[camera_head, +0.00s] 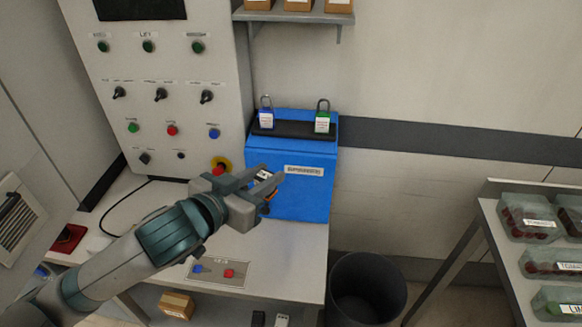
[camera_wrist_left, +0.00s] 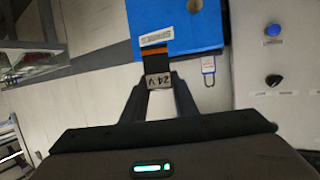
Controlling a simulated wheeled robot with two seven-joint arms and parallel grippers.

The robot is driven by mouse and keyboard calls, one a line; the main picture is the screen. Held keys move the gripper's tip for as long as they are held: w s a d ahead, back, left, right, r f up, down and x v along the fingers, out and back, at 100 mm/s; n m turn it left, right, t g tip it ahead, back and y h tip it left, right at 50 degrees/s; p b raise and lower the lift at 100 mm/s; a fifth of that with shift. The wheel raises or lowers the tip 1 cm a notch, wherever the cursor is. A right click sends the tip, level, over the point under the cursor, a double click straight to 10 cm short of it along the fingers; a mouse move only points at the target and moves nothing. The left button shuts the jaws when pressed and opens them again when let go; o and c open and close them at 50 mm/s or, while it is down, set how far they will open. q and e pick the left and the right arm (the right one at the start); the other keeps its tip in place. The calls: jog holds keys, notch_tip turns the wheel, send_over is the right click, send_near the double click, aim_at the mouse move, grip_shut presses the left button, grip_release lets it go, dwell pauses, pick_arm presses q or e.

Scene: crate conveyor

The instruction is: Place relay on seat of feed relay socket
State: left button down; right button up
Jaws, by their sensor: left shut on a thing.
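My left gripper (camera_head: 264,184) is in the middle of the head view, in front of a blue box. It is shut on the relay (camera_wrist_left: 156,66), a small dark block with an orange band and a pale label reading "24 V". In the left wrist view the relay sits between the two fingertips (camera_wrist_left: 159,86). In the head view the relay (camera_head: 267,200) is mostly hidden by the fingers. I cannot make out the feed relay socket in either view. My right gripper is not in view.
A control panel (camera_head: 164,79) with buttons and knobs stands at the left. The blue box (camera_head: 308,200) carries two padlocks on top. A dark bin (camera_head: 367,290) stands on the floor right of the bench (camera_head: 170,205). Crates (camera_head: 527,216) stand on a rack at the right.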

pick_arm(q)
jog(key=s+a+f+n+t+y, duration=0.1)
jog(key=a+f+n+y, duration=0.4)
jog(key=a, duration=0.7)
jog(key=shift+s+a+f+n+t+y, duration=0.35)
jog(key=shift+f+y, duration=0.65)
jog(key=shift+f, duration=0.9)
